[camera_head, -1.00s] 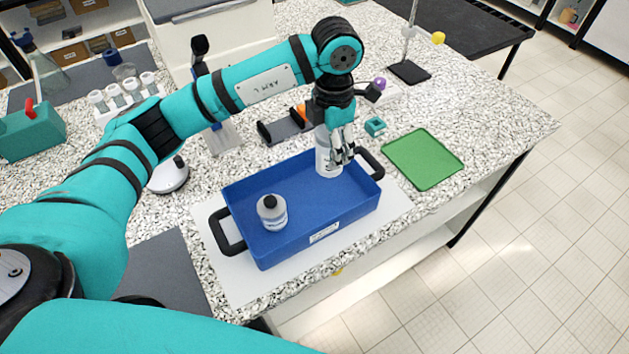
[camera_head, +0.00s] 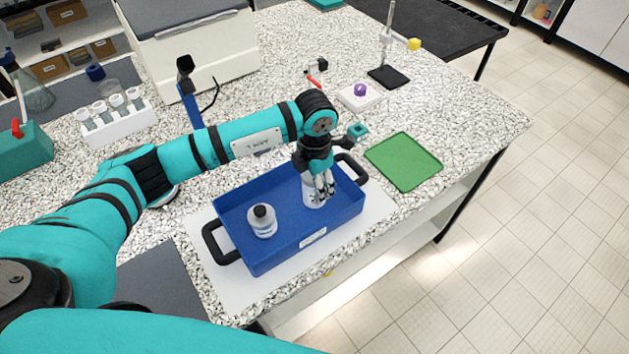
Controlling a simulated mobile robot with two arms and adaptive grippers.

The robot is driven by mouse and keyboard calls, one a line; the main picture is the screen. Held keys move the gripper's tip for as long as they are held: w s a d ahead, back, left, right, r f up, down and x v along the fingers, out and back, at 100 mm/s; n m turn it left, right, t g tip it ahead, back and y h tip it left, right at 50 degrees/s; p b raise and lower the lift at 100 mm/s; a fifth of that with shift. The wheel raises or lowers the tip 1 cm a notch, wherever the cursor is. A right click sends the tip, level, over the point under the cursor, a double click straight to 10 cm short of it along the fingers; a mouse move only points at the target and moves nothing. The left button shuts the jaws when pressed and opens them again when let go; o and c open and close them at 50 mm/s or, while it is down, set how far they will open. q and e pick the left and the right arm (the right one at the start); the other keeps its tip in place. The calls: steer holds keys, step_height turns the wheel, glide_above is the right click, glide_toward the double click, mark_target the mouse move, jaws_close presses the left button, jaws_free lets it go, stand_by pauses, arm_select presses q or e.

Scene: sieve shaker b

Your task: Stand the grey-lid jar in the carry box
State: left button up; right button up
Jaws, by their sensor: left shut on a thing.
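The blue carry box (camera_head: 283,254) has black handles and stands on a white mat on the bench. My left gripper (camera_head: 323,190) is over the right part of the box, pointing down, shut on a pale jar (camera_head: 312,200). That jar is upright inside the walls, low and near the floor; I cannot tell whether it touches. The fingers hide its top, so its lid colour does not show. A second white jar (camera_head: 263,223) with a dark grey lid stands upright in the left part of the box, apart from the held one. My right gripper is not in view.
A green tray (camera_head: 403,162) lies empty right of the box, near the bench edge. A small teal part (camera_head: 357,131) is behind the box's right handle. A white rack of tubes (camera_head: 120,125) stands at the back left. A stand (camera_head: 388,76) is at the back right.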

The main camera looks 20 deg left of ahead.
arm_select(q)
steer(key=shift+f+b, duration=0.25)
steer(key=shift+b, duration=0.05)
steer(key=o, duration=1)
steer(key=shift+r, duration=0.1)
steer(key=shift+o, duration=1.3)
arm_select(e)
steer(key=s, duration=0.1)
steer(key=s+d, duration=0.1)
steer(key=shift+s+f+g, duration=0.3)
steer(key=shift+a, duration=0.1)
arm_select(q)
steer(key=shift+r, duration=0.4)
step_height(320, 180, up, 10)
steer(key=b, duration=0.2)
steer(key=shift+r+b, duration=0.25)
steer(key=shift+b, duration=0.05)
steer(key=shift+r, duration=0.55)
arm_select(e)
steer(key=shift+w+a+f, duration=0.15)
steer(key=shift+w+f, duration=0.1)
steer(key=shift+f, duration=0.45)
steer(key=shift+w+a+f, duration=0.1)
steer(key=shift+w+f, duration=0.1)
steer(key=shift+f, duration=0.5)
